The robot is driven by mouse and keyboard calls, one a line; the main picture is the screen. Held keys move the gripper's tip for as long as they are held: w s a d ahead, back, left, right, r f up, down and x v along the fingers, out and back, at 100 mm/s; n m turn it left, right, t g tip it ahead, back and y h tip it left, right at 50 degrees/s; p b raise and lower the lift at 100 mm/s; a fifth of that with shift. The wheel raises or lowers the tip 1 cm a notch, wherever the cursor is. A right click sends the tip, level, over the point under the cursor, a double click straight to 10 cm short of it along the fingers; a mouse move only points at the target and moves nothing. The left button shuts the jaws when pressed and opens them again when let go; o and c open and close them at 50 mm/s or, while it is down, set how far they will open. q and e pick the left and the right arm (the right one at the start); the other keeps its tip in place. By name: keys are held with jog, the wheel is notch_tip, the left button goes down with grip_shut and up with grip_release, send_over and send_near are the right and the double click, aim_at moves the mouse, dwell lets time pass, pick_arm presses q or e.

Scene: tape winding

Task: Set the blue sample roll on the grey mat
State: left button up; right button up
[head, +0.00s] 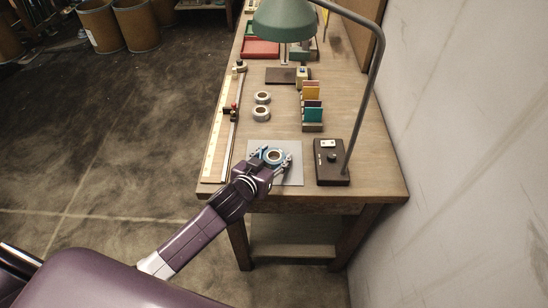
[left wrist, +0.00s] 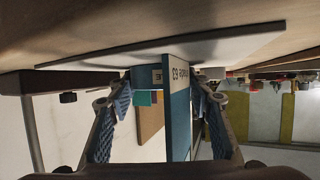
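The blue sample roll (head: 264,155), a ring with a pale band and an open centre, is over the grey mat (head: 292,177) in the head view, seemingly resting on it. My left gripper (head: 272,157) has its fingers spread on either side of the roll. In the left wrist view, which is upside down, the mat (left wrist: 240,42) shows nearly edge-on. The roll's blue side (left wrist: 180,115) with lettering stands between the two fingers (left wrist: 160,105), with a gap beside the left finger. Contact at the right finger is hard to judge. My right gripper is out of view.
A lamp base (head: 331,170) stands right of the mat, its pole arching over the table. Two pale rolls (head: 261,114) lie behind the mat. A rack of coloured cards (head: 312,112) stands behind right. A long ruler rail (head: 226,135) lines the left edge.

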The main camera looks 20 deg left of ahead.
pick_arm(q)
jog(key=c, duration=0.4)
